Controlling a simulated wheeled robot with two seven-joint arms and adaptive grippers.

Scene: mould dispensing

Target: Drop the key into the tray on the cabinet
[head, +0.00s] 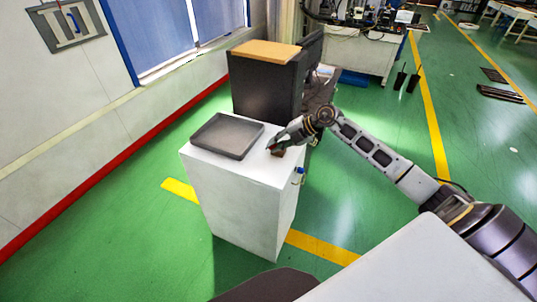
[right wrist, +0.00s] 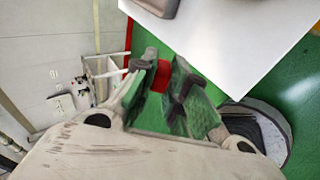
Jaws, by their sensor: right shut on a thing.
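The dark grey tray (head: 227,136) lies on top of the white cabinet (head: 240,205) in the head view. My right gripper (head: 276,148) is at the cabinet top's right edge, to the right of the tray and apart from it. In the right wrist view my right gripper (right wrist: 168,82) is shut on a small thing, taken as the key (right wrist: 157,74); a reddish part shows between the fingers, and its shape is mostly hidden. The tray's corner (right wrist: 160,6) and the white cabinet top (right wrist: 235,35) show at the top of that view. My left gripper is out of view.
A dark cabinet (head: 262,90) with a tan top stands behind the white one. A small blue fitting (head: 300,170) sits on the white cabinet's right side. The wall with a red base strip (head: 110,175) is at left. Green floor (head: 350,200) is open at right.

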